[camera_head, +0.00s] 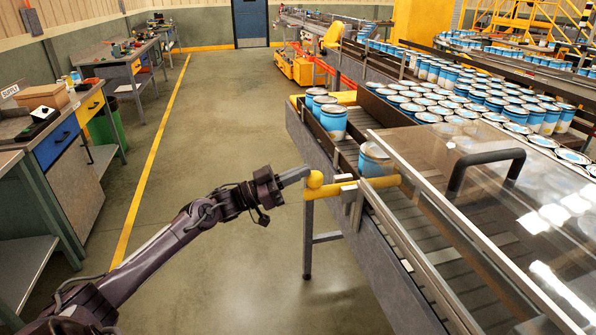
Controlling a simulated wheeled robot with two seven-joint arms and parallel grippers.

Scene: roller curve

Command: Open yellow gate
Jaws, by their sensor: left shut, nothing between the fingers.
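The yellow gate (350,187) is a short bar with a round knob at its left end, lying across the near lane of the conveyor. A blue and white can (375,160) stands against its far side. My left gripper (306,173) is shut and empty, its tip at the knob end of the gate; I cannot tell whether it touches. My right gripper is not in view.
More cans (333,121) stand farther up the lane, and many fill the wide conveyor (440,98) behind. A clear cover with a black handle (487,157) lies over the right side. Workbenches (62,133) line the left; the floor between is clear.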

